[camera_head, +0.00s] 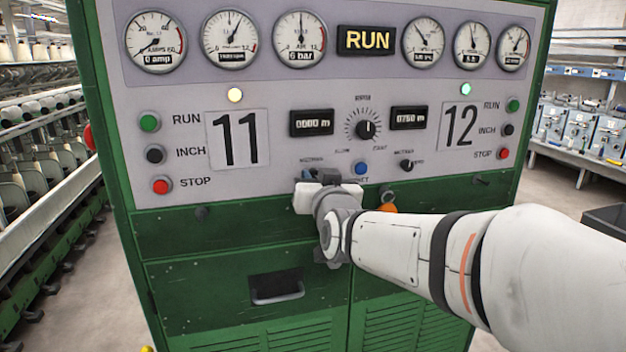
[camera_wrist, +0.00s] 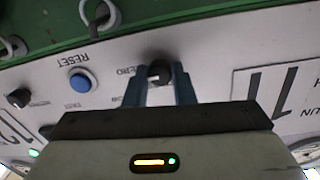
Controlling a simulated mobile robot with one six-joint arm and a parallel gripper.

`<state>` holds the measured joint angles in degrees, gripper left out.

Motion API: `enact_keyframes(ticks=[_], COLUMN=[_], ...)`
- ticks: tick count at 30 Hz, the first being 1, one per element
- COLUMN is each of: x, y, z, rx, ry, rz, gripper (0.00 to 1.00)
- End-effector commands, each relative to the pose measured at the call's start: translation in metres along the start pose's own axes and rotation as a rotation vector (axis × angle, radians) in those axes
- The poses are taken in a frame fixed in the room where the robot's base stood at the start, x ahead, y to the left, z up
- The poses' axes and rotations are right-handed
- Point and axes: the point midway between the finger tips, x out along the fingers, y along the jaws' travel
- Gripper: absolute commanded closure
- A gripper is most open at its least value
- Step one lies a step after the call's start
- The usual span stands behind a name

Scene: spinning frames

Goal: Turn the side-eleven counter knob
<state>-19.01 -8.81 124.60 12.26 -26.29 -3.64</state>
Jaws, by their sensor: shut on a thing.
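The side-eleven counter knob (camera_wrist: 159,72) is small, black and round, on the pale grey panel in the wrist view. Its light pointer mark shows on its face. My gripper (camera_wrist: 161,84) has its two blue-grey fingers on either side of the knob and is shut on it. In the head view my gripper (camera_head: 321,178) is against the panel below the side-eleven counter (camera_head: 311,122), which reads 0000 m. It hides the knob there. The large 11 label (camera_head: 238,139) is up and left of the gripper.
A blue reset button (camera_head: 361,168) sits just right of my gripper, and the matching side-twelve knob (camera_head: 407,165) is further right. A larger dial (camera_head: 366,129) is above. Red stop buttons (camera_head: 161,186) stand on both sides. A handle recess (camera_head: 277,287) is below.

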Motion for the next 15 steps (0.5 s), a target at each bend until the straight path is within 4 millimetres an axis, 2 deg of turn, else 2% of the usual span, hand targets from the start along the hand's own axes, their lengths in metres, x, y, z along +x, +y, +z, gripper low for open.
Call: enact_keyframes(ticks=[8, 15], x=[-0.0008, -0.0009], y=[0.0012, 0.0019], z=[0.0003, 0.002], rx=[-0.048, -0.197], ry=[0.004, 0.01], rz=[-0.004, -0.003], gripper=[0.99, 0.99])
